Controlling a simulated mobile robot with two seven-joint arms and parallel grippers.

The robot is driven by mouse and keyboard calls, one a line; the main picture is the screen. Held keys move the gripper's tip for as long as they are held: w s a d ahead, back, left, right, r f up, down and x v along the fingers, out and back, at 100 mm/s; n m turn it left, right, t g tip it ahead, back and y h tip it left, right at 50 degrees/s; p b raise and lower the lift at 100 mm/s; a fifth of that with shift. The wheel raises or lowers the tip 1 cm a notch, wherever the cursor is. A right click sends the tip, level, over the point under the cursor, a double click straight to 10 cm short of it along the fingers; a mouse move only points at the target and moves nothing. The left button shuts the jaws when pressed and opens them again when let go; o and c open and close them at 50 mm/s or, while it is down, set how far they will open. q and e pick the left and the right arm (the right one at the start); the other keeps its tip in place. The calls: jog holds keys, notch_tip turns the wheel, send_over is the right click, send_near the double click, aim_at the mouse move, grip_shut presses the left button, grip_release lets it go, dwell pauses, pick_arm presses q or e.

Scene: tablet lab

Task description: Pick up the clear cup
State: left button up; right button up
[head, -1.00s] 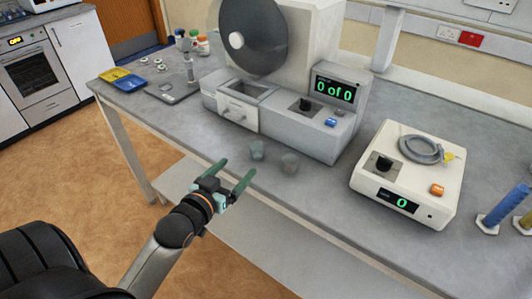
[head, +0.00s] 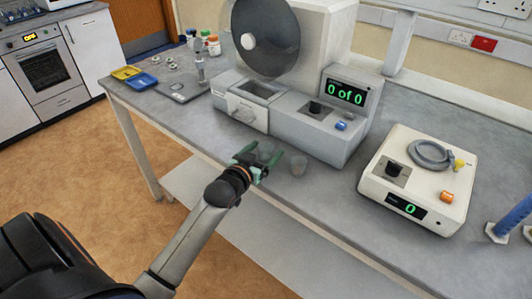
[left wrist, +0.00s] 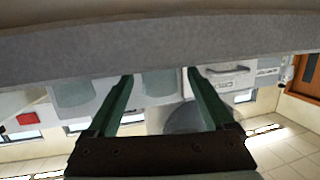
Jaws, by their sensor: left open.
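Two small see-through cups stand side by side near the front edge of the bench. One clear cup (head: 265,153) is at my left gripper (head: 268,148), between or just ahead of its green fingers. The other cup (head: 298,168) stands just to the right, outside the fingers. In the left wrist view, which looks upside down, one cup (left wrist: 160,83) shows between the open fingertips (left wrist: 160,72) and the other cup (left wrist: 74,93) sits left of them. I cannot tell whether the fingers touch the cup. My right gripper is not in view.
Behind the cups stands a grey-white machine (head: 318,138) with a "0 of 0" display and a big dark disc. A white box (head: 425,165) with a coiled grey tube is to the right. The bench (head: 320,215) front edge runs under my gripper.

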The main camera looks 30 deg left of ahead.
pick_arm(q)
jog(key=shift+w, duration=0.45)
jog(key=shift+f, duration=0.1)
jog(key=c, duration=1.1)
